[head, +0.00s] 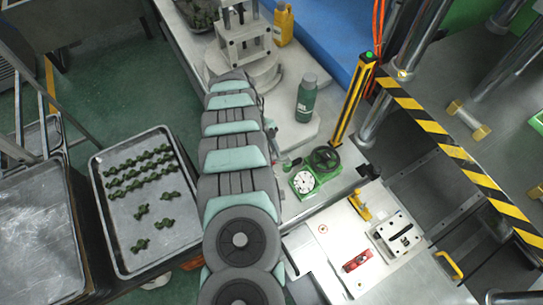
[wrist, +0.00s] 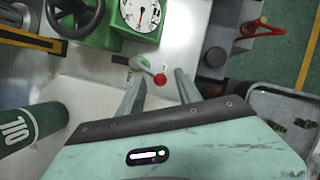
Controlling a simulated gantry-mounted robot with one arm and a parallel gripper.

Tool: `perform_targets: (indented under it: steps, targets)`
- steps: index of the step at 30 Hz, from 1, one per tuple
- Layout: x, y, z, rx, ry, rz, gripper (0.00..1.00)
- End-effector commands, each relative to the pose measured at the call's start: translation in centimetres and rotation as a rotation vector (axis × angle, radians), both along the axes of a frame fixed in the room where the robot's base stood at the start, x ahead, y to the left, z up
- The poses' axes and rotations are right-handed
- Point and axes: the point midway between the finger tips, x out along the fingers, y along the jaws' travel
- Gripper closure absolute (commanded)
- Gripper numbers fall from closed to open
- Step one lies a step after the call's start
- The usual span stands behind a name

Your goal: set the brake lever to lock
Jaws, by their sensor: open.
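A small lever with a pale green-and-white arm and a red ball knob (wrist: 160,79) stands beside the green gauge unit in the wrist view; it appears to be the brake lever. In the head view only its green part (head: 290,163) shows, beside my arm, and its knob is not clear. My gripper (wrist: 160,76) is open and empty. In the wrist view its two fingers appear on either side of the knob, with gaps on both sides; I cannot tell how far above it they are. The gripper is largely hidden behind my arm in the head view.
The green unit with a white dial (head: 304,181) and black handwheel (head: 325,158) stands close by. A green oil bottle (head: 307,98) is also near. A red handle (wrist: 264,29) shows at upper right in the wrist view. A tray of green parts (head: 112,247) lies left.

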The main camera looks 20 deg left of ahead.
Motion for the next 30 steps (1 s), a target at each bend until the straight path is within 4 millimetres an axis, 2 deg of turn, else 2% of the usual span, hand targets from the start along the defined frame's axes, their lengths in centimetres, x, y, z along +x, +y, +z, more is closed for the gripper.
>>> perform_targets:
  steps: [3,10,25,30]
  targets:
    - [-0.06,-0.22,-0.66,0.001,-0.001,0.000,0.59]
    - [-0.02,-0.26,-0.70,0.001,-0.001,0.000,0.59]
    - [-0.07,-0.28,-0.72,0.000,0.000,0.000,1.00]
    - [-0.10,-0.30,-0.75,0.000,0.001,0.000,1.00]
